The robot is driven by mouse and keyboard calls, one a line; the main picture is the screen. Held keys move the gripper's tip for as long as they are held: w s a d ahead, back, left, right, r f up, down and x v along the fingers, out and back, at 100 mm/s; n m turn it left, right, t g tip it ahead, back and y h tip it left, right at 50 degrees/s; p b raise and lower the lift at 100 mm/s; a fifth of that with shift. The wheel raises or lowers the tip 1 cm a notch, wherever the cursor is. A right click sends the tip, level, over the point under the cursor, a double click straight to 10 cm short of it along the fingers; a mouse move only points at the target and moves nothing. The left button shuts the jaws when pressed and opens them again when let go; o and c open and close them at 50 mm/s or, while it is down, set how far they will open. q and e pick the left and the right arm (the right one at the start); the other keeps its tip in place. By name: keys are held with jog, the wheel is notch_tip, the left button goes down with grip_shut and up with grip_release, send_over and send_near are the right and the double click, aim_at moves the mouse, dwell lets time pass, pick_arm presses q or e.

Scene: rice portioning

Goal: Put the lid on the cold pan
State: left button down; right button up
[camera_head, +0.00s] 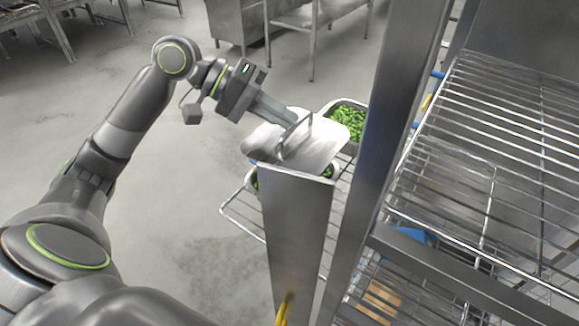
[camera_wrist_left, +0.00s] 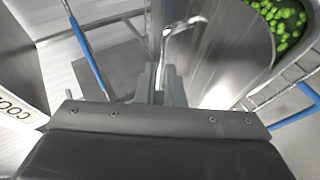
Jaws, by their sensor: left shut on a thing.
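The metal lid (camera_head: 318,152) has a thin upright handle (camera_head: 292,135). My left gripper (camera_head: 286,117) is shut on that handle. In the left wrist view the gripper fingers (camera_wrist_left: 168,84) close at the handle (camera_wrist_left: 184,27), with the shiny lid (camera_wrist_left: 238,50) beyond them. Under the lid a pan holding green food (camera_head: 329,172) shows only at its edges; I cannot tell whether the lid rests on its rim or hangs just above. My right gripper is not in view.
A second pan of green food (camera_head: 350,121) stands uncovered behind the lid, also in the left wrist view (camera_wrist_left: 283,22). A steel post (camera_head: 296,235) stands close in front of the lid. Wire shelves (camera_head: 500,130) fill the right. The floor on the left is clear.

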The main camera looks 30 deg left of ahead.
pick_arm(q)
notch_tip(320, 180, down, 8)
jog(key=shift+f+p, duration=0.2)
jog(key=shift+p, duration=0.6)
jog(key=shift+s+f, duration=0.1)
jog(key=shift+f, duration=0.2)
jog(key=c, duration=1.5)
grip_release()
jog(key=shift+c, duration=0.2)
jog(key=shift+a, duration=0.15)
jog(key=shift+s+a+r+b, duration=0.15)
jog(key=shift+a+r+b, duration=0.2)
jog(key=shift+a, duration=0.2)
jog(key=b, duration=0.2)
send_near(248, 136)
jog(key=shift+w+x, duration=0.1)
jog(key=shift+x, duration=1.2)
jog(key=shift+w+x, duration=0.15)
jog(key=shift+x, duration=1.2)
jog(key=shift+a+f, duration=0.2)
jog(key=shift+a, duration=0.05)
